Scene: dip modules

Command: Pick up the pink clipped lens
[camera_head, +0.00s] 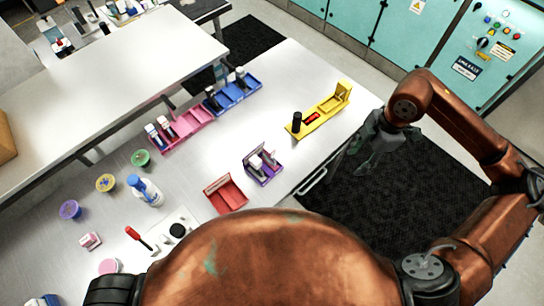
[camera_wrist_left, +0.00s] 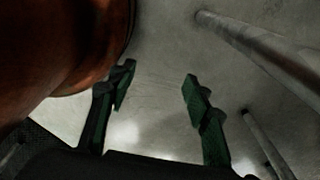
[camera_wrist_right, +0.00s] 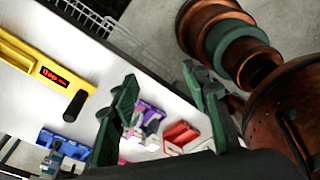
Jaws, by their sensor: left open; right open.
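In the head view, a small pink-and-white block (camera_head: 90,241) lies on the table at the lower left, and a round pink piece (camera_head: 108,266) lies below it. I cannot tell which, if either, is the pink clipped lens. My right gripper (camera_head: 358,165) is open and empty beside the table's right edge, far from both. In the right wrist view, its two fingers (camera_wrist_right: 165,90) stand apart in front of the table. My left gripper (camera_wrist_left: 158,82) is open and empty in the left wrist view, with floor and metal legs behind it. It is not visible in the head view.
A purple tray (camera_head: 273,174) with pale items, a red tray (camera_head: 238,196), a pink rack (camera_head: 200,118), a blue rack (camera_head: 242,96) and a yellow gauge (camera_head: 326,115) stand on the table. A white-blue bottle (camera_head: 150,193) stands left. The table's right middle is mostly clear.

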